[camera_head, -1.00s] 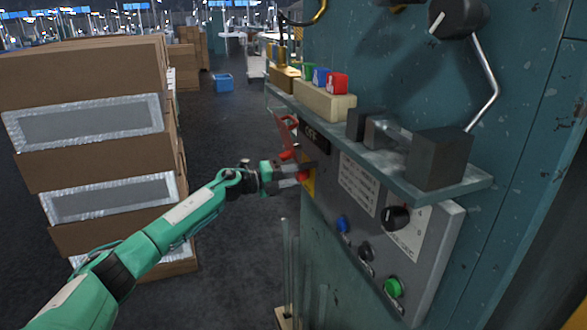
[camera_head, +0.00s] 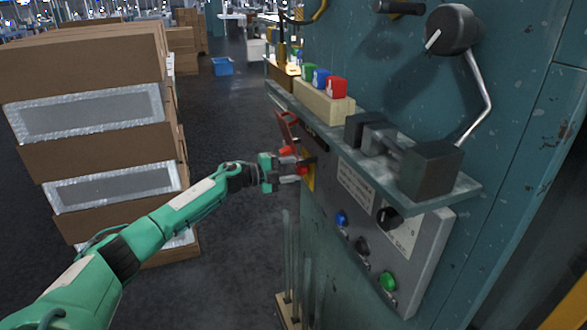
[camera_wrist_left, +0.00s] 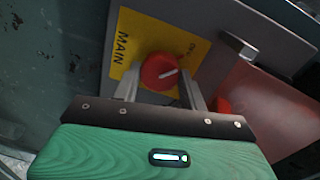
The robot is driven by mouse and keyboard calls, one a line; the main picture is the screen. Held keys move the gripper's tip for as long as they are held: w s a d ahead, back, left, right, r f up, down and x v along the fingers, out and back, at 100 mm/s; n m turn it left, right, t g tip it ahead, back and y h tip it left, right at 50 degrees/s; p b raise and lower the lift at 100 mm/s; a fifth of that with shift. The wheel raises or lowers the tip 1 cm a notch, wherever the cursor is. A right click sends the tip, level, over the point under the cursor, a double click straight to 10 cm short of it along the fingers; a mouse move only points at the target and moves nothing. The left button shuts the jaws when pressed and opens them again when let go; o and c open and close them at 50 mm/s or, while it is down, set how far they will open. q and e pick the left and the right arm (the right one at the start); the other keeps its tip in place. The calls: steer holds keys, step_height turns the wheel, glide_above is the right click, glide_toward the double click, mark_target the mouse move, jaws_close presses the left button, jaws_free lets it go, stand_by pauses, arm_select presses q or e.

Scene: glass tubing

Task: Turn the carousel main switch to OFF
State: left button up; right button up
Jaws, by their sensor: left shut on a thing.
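The main switch is a red round knob (camera_wrist_left: 160,72) on a yellow plate (camera_wrist_left: 128,62) lettered MAIN. Its white mark points right and slightly up in the left wrist view; small lettering at the plate's upper right is hard to read. My left gripper (camera_wrist_left: 165,92) is shut on the knob, one finger on each side of it. In the head view, my left gripper (camera_head: 301,170) reaches the panel's left edge from the left, and the knob is partly hidden by the fingers. My right gripper is not in view.
A red hinged cover (camera_head: 286,128) stands open by the switch. A shelf (camera_head: 420,196) with a vise (camera_head: 432,170) and coloured blocks (camera_head: 322,80) juts out above. Blue, black and green buttons (camera_head: 388,281) sit lower right. Stacked cartons (camera_head: 95,140) stand left.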

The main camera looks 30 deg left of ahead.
arm_select(q)
steer(key=o, duration=1)
steer(key=shift+a, duration=0.1)
steer(key=shift+c, duration=0.2)
steer(key=shift+f+m+b, duration=0.2)
steer(key=shift+m+b, duration=0.2)
steer(key=shift+b, duration=0.15)
steer(key=m+b, duration=0.3)
steer(key=m, duration=0.1)
steer(key=m+b, duration=0.4)
steer(key=shift+f+t+y, duration=0.2)
steer(key=shift+t+y, duration=0.1)
steer(key=m+b, duration=0.7)
steer(key=m, duration=0.1)
steer(key=shift+m+t, duration=0.3)
steer(key=b+v, duration=0.5)
steer(key=v, duration=0.8)
steer(key=w+a+f+n+t+y, duration=0.1)
steer(key=f+n+y, duration=0.1)
steer(key=f+n, duration=0.4)
steer(key=a+f+n+t+y, duration=0.1)
steer(key=f+n, duration=0.4)
steer(key=f, duration=1)
steer(key=w+a+f+n+y, duration=0.1)
steer(key=a+f+n+y, duration=0.1)
steer(key=f+n, duration=0.4)
step_height(320, 180, down, 6)
steer(key=shift+w+a+r+n+t+y+p, duration=0.15)
steer(key=shift+w+n+t+y+p, duration=0.2)
steer(key=shift+y, duration=0.35)
